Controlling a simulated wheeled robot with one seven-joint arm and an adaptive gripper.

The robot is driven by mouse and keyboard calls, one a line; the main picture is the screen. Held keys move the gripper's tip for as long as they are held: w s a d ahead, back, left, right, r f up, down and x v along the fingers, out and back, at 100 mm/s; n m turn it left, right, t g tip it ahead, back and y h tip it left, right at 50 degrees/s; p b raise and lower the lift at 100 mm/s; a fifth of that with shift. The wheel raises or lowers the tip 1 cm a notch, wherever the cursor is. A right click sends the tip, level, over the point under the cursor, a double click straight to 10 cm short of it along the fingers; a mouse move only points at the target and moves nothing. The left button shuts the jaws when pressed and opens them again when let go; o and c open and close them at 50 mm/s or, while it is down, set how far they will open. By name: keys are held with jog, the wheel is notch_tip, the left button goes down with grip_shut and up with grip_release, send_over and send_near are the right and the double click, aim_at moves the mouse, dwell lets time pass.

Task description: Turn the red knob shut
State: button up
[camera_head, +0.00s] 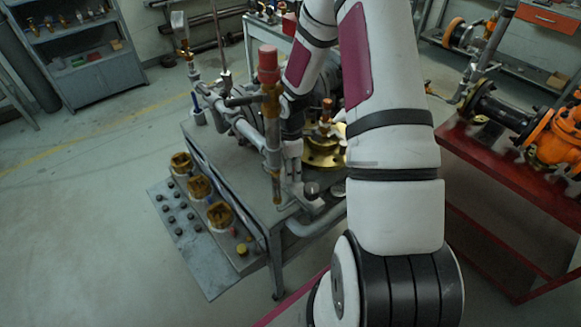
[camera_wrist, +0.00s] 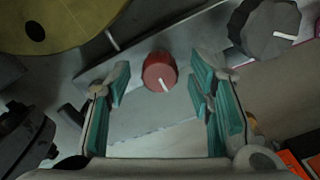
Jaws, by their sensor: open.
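The red knob (camera_wrist: 159,72) is small and round, with a white pointer line slanting down and slightly right, in the upper middle of the wrist view. It stands on a grey plate (camera_wrist: 150,118). My gripper (camera_wrist: 160,88) is open, with one teal-padded finger on each side of the knob's line. The fingers are apart from the knob, with clear gaps on both sides. The gap in depth is hard to tell. In the head view I cannot make out the knob, and my arm hides most of the area around the gripper.
A dark grey knob (camera_wrist: 265,28) with a white mark sits right of the red one. A brass disc (camera_wrist: 50,22) is at upper left. In the head view, a red-topped vertical pipe (camera_head: 268,65) rises from the grey bench (camera_head: 205,150). A red table (camera_head: 490,185) stands right.

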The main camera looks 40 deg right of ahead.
jog(key=shift+c, duration=0.3)
grip_shut()
jog(key=shift+m, duration=0.3)
jog(key=m, duration=0.8)
jog(key=shift+m, duration=0.4)
jog(key=m, duration=0.4)
jog(key=shift+m, duration=0.3)
jog(key=shift+m+b, duration=0.55)
jog(key=shift+m, duration=1.35)
